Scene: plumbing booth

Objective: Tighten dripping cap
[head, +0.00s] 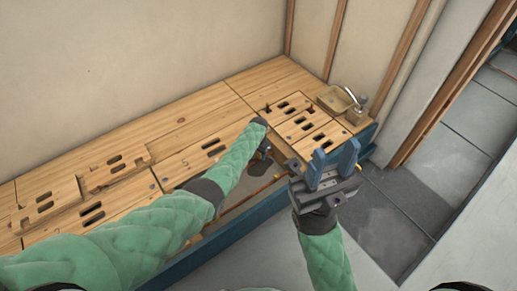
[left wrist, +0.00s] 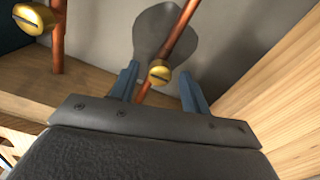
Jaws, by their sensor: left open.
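In the left wrist view, a brass cap (left wrist: 159,75) sits on a slanting copper pipe (left wrist: 182,38), between the blue fingers of my left gripper (left wrist: 158,71). The fingers are open, with a gap on each side of the cap; I cannot tell how deep it sits between them. A second brass cap (left wrist: 33,19) is at upper left, beside another copper pipe (left wrist: 58,38). No drip is clear on either cap. In the head view, my left gripper (head: 263,152) reaches down into the deck opening, partly hidden by my arm. My right gripper (head: 335,154) is open and empty.
A rounded dark patch (left wrist: 165,28) shows behind the pipe. Wooden deck panels (head: 190,155) with slots surround the opening. A tan basin (head: 334,99) and a metal tap (head: 356,108) stand at the far right end. A blue frame edge (head: 222,240) runs along the front.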

